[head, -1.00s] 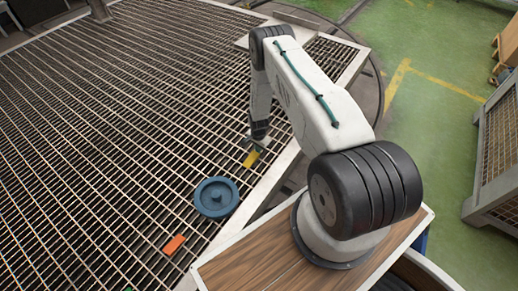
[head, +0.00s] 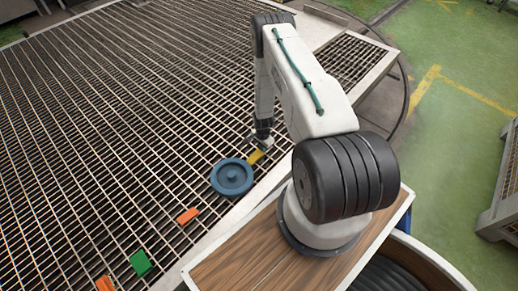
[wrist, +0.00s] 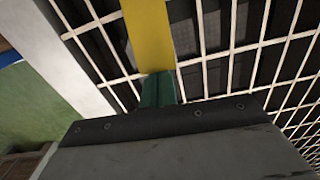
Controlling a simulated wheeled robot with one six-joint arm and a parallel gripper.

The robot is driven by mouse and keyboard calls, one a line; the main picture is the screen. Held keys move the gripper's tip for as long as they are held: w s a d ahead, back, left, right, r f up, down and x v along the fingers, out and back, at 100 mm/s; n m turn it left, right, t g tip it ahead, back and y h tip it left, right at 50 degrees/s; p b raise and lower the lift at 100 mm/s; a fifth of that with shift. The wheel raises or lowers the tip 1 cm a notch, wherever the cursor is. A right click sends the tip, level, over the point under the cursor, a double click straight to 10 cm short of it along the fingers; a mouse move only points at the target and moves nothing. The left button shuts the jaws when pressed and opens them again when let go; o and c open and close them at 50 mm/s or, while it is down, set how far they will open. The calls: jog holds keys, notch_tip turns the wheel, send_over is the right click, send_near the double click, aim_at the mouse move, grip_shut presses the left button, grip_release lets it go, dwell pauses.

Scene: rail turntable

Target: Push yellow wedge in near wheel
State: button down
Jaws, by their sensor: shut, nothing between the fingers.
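The yellow wedge (head: 256,157) lies on the grating, its lower-left end at the rim of the blue wheel (head: 232,177); whether it touches or goes under the rim I cannot tell. The wheel lies flat on the grating. My gripper (head: 262,143) is shut and empty, low over the grating at the wedge's far end from the wheel. In the wrist view the green fingertips (wrist: 158,90) are right at the near end of the yellow wedge (wrist: 149,32), in line with it. The wheel is not in the wrist view.
An orange block (head: 188,216), a green block (head: 141,263) and another orange block (head: 105,284) lie on the grating to the lower left. A pale metal edge (head: 222,222) borders the grating beside my base. The grating left of the wheel is clear.

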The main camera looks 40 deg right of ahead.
jog(key=shift+w, duration=0.1)
jog(key=shift+d, duration=0.35)
jog(key=d, duration=0.3)
notch_tip(320, 180, up, 10)
jog(key=shift+d, duration=0.1)
